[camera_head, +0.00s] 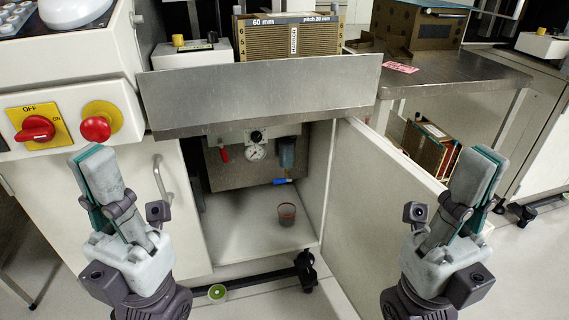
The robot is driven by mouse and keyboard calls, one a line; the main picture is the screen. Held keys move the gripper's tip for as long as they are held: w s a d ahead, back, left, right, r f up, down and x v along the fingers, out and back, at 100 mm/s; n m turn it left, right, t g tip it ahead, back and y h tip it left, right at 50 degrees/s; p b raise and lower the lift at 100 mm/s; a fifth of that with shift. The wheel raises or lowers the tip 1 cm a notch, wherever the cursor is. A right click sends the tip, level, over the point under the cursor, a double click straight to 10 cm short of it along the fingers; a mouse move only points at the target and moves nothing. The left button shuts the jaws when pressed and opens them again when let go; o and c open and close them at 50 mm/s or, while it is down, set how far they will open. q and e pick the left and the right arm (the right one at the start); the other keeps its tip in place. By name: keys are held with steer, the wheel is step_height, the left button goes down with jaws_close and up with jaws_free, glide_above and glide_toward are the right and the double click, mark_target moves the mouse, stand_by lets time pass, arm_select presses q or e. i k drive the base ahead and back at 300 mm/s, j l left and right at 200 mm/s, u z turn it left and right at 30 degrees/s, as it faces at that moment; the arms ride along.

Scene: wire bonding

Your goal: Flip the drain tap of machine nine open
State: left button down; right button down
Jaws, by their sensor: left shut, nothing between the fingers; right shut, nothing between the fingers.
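Inside the open cabinet (240,238) of the machine, a grey panel (232,175) carries a round pressure gauge (256,152), a red-handled valve (223,153) and a dark filter bowl (287,152). A small tap with a blue lever (280,181) sits below the bowl, its lever lying roughly level. A small cup with a reddish rim (287,213) stands on the cabinet floor below the tap. My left gripper (92,172) is shut and empty, in front of the machine, left of the opening. My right gripper (481,178) is shut and empty, right of the opening. No machine number is readable.
The cabinet door (385,185) stands open to the right of the opening. A steel tray front (260,92) overhangs the opening. A red rotary switch (36,130) and red button (96,126) are at left. A caster (305,268) stands at the cabinet's base.

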mark_target(283, 180)
steer(key=l, duration=0.55)
steer(key=k+l, duration=0.1)
steer(key=l, duration=0.75)
steer(key=i+l, duration=0.15)
steer(key=l, duration=0.15)
steer(key=i+j, duration=0.1)
steer(key=i, duration=0.15)
